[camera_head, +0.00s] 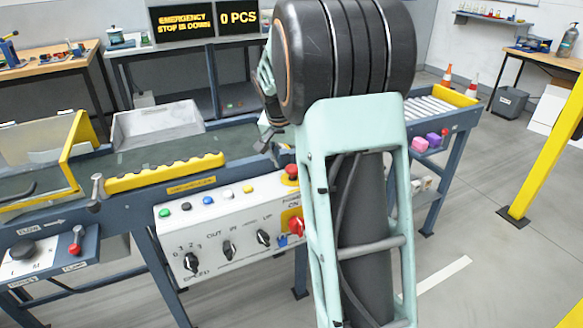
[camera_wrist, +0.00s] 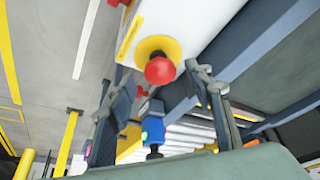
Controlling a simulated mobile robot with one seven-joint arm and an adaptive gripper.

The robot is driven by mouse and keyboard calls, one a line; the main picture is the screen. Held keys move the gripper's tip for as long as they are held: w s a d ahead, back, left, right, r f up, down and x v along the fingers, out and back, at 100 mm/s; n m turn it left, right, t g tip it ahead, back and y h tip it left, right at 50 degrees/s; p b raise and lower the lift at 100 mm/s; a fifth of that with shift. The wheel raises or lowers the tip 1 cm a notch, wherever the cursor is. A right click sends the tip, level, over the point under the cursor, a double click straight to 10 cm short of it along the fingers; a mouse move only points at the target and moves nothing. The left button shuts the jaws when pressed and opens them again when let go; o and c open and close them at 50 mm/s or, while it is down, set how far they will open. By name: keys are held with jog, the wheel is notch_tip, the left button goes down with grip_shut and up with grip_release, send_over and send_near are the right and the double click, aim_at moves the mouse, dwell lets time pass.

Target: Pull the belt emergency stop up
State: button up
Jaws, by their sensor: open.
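The belt emergency stop (camera_head: 291,172) is a red mushroom button on a yellow base, on top of the white control box (camera_head: 225,215) at its right end. In the wrist view the red button (camera_wrist: 160,70) shows with its yellow disc, between my two fingers. My gripper (camera_head: 270,138) is open, above and left of the button in the head view, and partly hidden behind my arm. In the wrist view its fingers stand apart on either side of the button; I cannot tell whether they touch it. A screen (camera_head: 184,22) reads "EMERGENCY STOP IS DOWN".
The box carries several small buttons and black knobs, plus a red switch (camera_head: 297,227) on its front. The conveyor belt (camera_head: 150,155) runs behind, with a yellow toothed guard (camera_head: 165,173). A second screen (camera_head: 238,18) reads "0 PCS". A yellow post (camera_head: 550,145) stands at right.

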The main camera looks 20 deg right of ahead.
jog(key=shift+w+d+f, duration=0.15)
jog(key=shift+f, duration=0.4)
grip_shut()
